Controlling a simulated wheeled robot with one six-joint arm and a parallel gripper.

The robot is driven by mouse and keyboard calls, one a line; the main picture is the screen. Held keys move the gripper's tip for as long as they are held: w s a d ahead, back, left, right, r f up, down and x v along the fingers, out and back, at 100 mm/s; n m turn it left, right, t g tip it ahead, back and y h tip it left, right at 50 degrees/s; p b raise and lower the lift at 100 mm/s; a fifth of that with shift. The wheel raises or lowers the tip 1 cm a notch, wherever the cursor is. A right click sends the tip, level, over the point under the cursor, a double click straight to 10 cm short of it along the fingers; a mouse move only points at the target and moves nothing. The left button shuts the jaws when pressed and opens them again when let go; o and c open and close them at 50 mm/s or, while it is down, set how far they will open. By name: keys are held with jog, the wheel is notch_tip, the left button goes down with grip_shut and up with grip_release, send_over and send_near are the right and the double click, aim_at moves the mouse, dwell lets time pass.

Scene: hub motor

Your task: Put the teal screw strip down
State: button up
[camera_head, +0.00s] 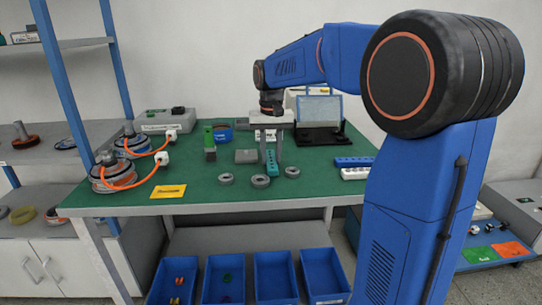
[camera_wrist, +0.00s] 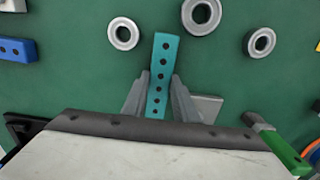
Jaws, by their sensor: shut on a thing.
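The teal screw strip (camera_wrist: 161,70) is a narrow bar with a row of dark holes. In the wrist view my gripper (camera_wrist: 160,100) is shut on it, with one grey finger on each side of its lower part. In the head view the teal strip (camera_head: 271,162) points down toward the green table top below my gripper (camera_head: 267,145). I cannot tell whether it touches the table.
Grey rings (camera_head: 261,181) lie in front of the strip. A blue strip (camera_head: 354,161) and a white strip (camera_head: 355,174) lie to the right. A grey block (camera_head: 246,156) and a green block (camera_head: 209,141) stand to the left. The green table (camera_head: 215,194) is clear near its front edge.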

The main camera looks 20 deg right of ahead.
aim_at(271, 158)
jog(key=o, duration=1.1)
jog(key=shift+f, duration=0.1)
notch_tip(271, 158, up, 12)
